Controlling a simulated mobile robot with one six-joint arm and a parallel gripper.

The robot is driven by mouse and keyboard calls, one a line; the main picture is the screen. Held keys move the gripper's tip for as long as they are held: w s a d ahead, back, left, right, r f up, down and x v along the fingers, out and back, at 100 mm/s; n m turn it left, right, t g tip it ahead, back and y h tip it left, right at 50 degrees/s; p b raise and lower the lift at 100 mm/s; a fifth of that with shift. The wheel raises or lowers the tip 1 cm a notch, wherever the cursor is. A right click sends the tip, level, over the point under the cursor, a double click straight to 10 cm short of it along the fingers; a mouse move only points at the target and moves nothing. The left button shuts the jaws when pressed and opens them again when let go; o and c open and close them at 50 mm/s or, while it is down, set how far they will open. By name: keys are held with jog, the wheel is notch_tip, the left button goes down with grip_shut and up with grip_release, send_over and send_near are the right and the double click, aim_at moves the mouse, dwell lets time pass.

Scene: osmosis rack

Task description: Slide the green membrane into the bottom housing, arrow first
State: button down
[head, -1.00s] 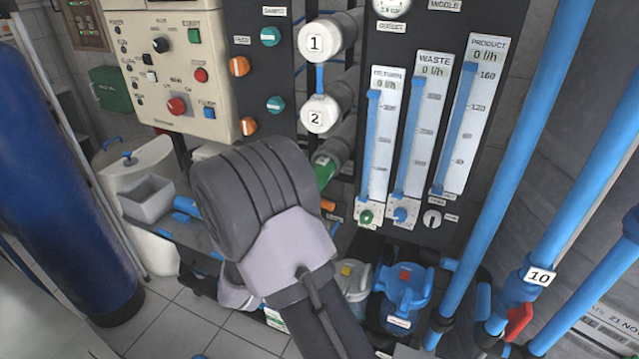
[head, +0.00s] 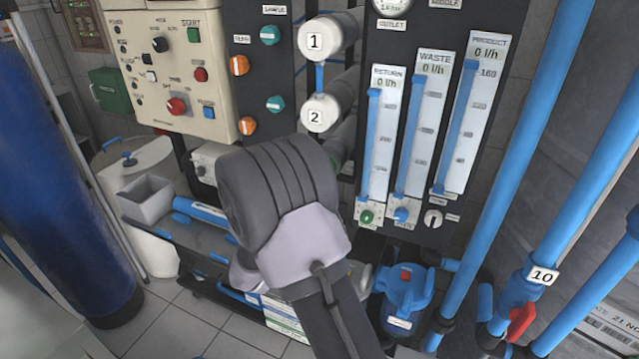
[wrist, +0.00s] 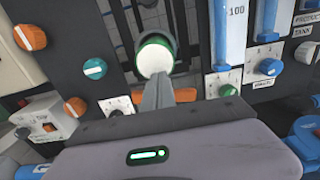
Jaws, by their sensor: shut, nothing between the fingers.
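The green membrane shows in the wrist view as a round white end face with a green rim (wrist: 155,55), upper middle. Its body runs back toward the bottom housing, and I cannot tell how deep it sits. No arrow is visible. The grey bottom housing (head: 345,138) is below housing 2 in the head view, its front end hidden by my arm. My gripper (wrist: 157,80) is shut and empty, its fingertips overlapping the lower part of the white end face. I cannot tell whether they touch it. In the head view my wrist hides the fingers.
Housings 1 (head: 316,42) and 2 (head: 320,113) stick out above. The flow meter panel (head: 412,150) is close on the right, the control box (head: 165,70) on the left. Orange and teal knobs (wrist: 94,68) flank the fingers. Blue pipes (head: 510,170) stand at the right.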

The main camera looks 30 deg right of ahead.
jog(key=shift+b+x, duration=0.35)
jog(key=shift+x, duration=1.15)
jog(key=v, duration=0.8)
